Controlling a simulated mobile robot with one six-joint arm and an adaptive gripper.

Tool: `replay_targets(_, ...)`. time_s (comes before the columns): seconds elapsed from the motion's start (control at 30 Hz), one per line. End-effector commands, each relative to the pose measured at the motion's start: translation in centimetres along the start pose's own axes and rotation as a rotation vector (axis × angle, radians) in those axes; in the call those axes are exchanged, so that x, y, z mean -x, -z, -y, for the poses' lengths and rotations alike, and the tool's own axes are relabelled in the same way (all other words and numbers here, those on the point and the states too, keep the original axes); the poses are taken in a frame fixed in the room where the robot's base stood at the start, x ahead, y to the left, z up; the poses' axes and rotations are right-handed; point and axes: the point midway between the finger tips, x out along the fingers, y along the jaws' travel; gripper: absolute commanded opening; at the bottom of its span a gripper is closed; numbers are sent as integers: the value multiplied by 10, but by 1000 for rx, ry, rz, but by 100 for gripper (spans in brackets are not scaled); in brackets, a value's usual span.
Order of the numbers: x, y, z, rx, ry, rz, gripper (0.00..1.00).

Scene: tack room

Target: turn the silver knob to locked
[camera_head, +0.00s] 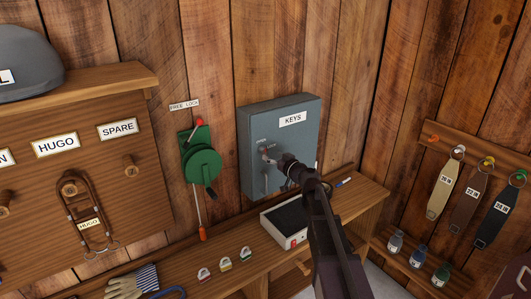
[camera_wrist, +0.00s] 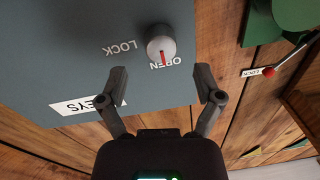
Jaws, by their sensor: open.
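The silver knob (camera_wrist: 161,45) is on the front of the blue-grey KEYS cabinet (camera_head: 245,125), which also fills much of the wrist view (camera_wrist: 60,45). The wrist view is upside down. The knob's red mark points at the word OPEN (camera_wrist: 164,64). The word LOCK (camera_wrist: 122,48) is to its left in that view. My gripper (camera_wrist: 163,82) is open, its two fingers apart on either side just short of the knob, with nothing between them. In the head view my gripper (camera_head: 268,157) is at the cabinet front, and its fingers largely hide the knob.
A green winch (camera_head: 201,168) with a red-tipped lever (camera_head: 193,131) hangs left of the cabinet. On the bench below are a black-topped tray (camera_head: 271,232), several small padlocks (camera_head: 225,264) and gloves (camera_head: 128,285). Straps (camera_head: 444,187) hang on the right wall.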

Motion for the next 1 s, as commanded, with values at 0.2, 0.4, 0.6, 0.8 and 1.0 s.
replay_targets(0.2,-31,0,-1,0,0,0,84)
replay_targets(0.4,-42,0,-1,0,0,0,84)
replay_targets(0.6,-45,0,0,0,0,0,84)
replay_targets(0.8,-44,0,0,0,0,0,78)
replay_targets(1.0,-44,0,0,0,0,0,19)
